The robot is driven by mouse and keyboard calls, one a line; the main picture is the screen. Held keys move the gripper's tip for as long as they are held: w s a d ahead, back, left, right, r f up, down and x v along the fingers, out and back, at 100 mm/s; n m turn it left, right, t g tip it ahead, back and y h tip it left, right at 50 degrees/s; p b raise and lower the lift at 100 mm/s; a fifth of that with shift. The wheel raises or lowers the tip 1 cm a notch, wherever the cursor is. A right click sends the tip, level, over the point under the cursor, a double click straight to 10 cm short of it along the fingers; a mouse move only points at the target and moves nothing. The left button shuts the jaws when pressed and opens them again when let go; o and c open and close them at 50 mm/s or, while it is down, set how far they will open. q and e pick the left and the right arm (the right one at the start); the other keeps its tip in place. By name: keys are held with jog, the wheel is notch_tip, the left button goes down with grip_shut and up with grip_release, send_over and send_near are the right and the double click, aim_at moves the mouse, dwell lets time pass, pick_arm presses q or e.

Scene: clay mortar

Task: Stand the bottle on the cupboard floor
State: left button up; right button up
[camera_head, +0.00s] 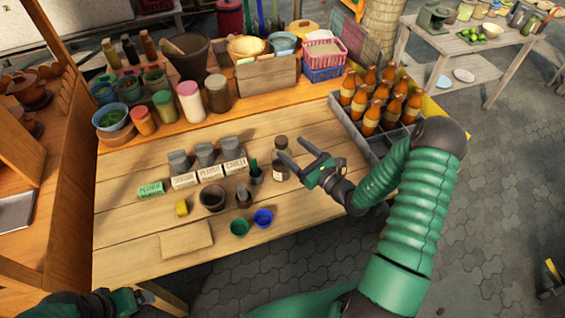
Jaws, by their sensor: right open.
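A small brown bottle (281,145) with a pale label stands upright on the wooden table. My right gripper (292,149) is open, its fingers pointing left at the bottle. The lower finger overlaps the bottle in the picture; I cannot tell whether it touches. My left gripper (148,297) is low at the left, by the table's front edge, and its jaws are unclear. No cupboard floor is clearly recognisable; a wooden shelf unit (60,150) stands at the left.
A crate (373,143) of several orange bottles is at the right.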

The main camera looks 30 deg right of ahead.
aim_at(278, 139)
jog(key=w, duration=0.2)
jog(key=w+a, duration=0.1)
jog(key=w, duration=0.2)
jog(key=w+p, duration=0.1)
jog(key=w, duration=0.1)
jog(key=shift+w+a+r, duration=0.1)
jog(key=shift+w+a, duration=0.3)
jog(key=shift+w, duration=0.25)
jog(key=shift+s, duration=0.1)
jog(key=c, duration=0.4)
grip_shut()
